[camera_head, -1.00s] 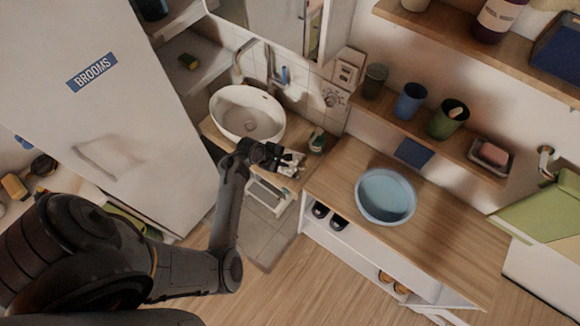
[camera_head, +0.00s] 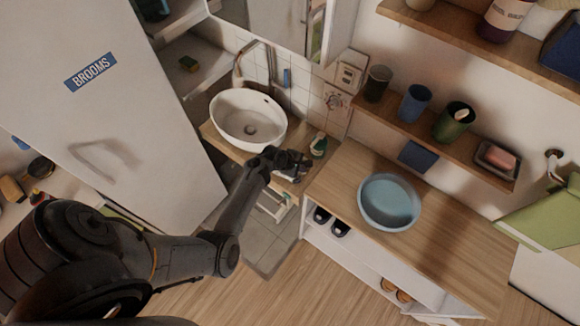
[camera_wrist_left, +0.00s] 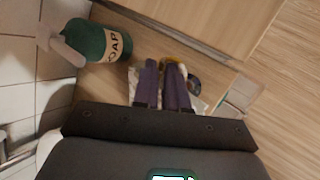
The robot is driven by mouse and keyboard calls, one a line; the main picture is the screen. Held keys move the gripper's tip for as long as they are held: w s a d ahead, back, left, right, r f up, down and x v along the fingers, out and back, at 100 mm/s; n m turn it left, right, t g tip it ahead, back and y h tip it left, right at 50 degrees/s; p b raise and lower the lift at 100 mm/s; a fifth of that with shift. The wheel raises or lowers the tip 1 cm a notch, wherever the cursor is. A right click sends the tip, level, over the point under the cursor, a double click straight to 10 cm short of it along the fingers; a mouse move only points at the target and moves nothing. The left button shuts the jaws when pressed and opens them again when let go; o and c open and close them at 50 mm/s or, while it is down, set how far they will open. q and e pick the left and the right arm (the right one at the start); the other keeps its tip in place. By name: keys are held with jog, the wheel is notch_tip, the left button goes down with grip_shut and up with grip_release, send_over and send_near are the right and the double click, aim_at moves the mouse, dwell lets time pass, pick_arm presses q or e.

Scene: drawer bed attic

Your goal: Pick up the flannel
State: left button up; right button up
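A pale, patterned cloth, which looks like the flannel (camera_wrist_left: 197,103), lies on the wooden washstand top beside the basin. In the left wrist view it shows on both sides of my left gripper (camera_wrist_left: 162,68). The two dark fingers point down at it, close together with a narrow gap, and cover its middle. I cannot tell whether cloth is pinched between them. In the head view my left gripper (camera_head: 296,164) is low over the washstand's right end and hides most of the cloth. My right gripper is not in view.
A green soap bottle (camera_wrist_left: 86,43) stands close to the gripper. The white basin (camera_head: 248,118) is to its left. A wooden counter (camera_head: 345,172) with a blue bowl (camera_head: 389,202) is to the right. A shelf (camera_head: 425,130) with cups hangs above.

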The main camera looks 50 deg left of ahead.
pick_arm(q)
jog(key=shift+w+f, duration=0.2)
jog(key=shift+f, duration=0.1)
grip_shut()
jog(key=shift+r, duration=0.15)
